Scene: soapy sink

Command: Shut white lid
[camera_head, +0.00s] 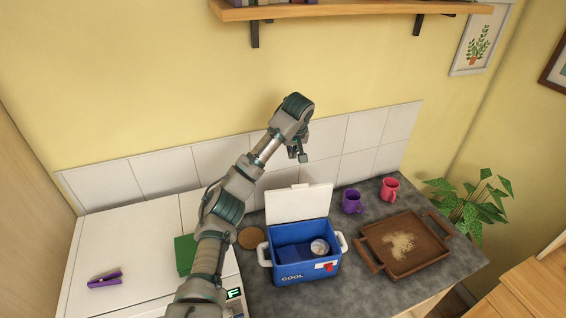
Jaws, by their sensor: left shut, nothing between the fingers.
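The white lid (298,204) stands raised, roughly upright, along the back edge of the blue cooler box (305,267). The cooler is open, with blue items and a round pale-topped thing (319,247) inside. My left arm comes in from the lower left and reaches up behind and above the lid. My left gripper (302,157) is shut and empty, pointing down, above the lid's top edge near the wall tiles. It looks apart from the lid. My right gripper is not in view.
Purple mug (352,202) and pink mug (389,190) stand right of the cooler. A brown tray (417,262) with crumbs lies farther right. A round coaster (250,238) and green cloth (185,255) lie left. A purple peg-like thing (105,280) rests on the white surface. A shelf (350,10) hangs above.

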